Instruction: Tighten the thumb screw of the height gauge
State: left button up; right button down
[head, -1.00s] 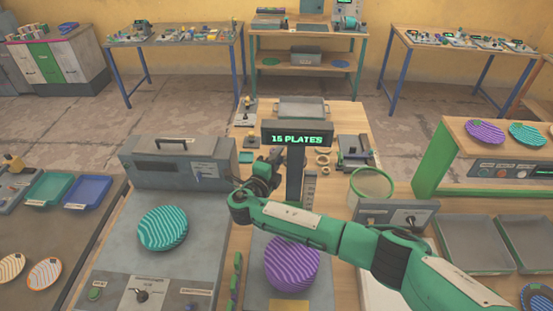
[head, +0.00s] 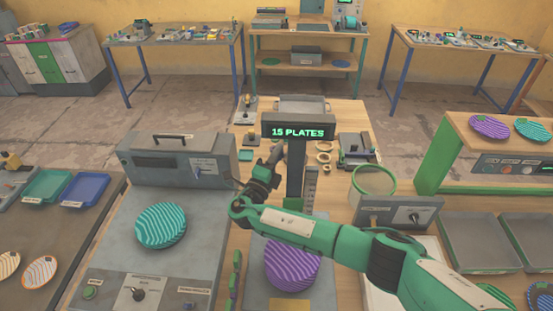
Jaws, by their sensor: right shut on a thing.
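My right gripper (head: 273,162) is at the middle of the central table, just left of the dark post of the display reading "15 PLATES" (head: 298,131). It is shut on a small part, apparently the thumb screw, which its own fingers and wrist hide. The height gauge cannot be made out clearly. A grey upright with marks (head: 311,184) stands right of the display post and may be its scale. My left gripper is not in view.
A purple striped plate (head: 292,264) lies in front of the display, under my right forearm. A teal striped plate (head: 161,226) lies on the grey station at left, before a grey box (head: 180,165). A round sieve (head: 374,181) stands at right.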

jog(key=b, duration=0.1)
jog(key=m+t+h+b, duration=0.1)
jog(key=b, duration=0.1)
jog(key=shift+f+t+h, duration=0.25)
jog(key=shift+t+h, duration=0.05)
jog(key=shift+r+m+t+h+b, duration=0.15)
jog(key=shift+m+t+h+b, duration=0.15)
jog(key=shift+m+b, duration=0.25)
jog(key=c, duration=1.5)
grip_release()
jog(key=shift+d, duration=0.1)
jog(key=b+v, duration=0.5)
jog(key=v, duration=0.8)
jog(key=shift+s+a, duration=0.2)
jog(key=shift+s, duration=0.1)
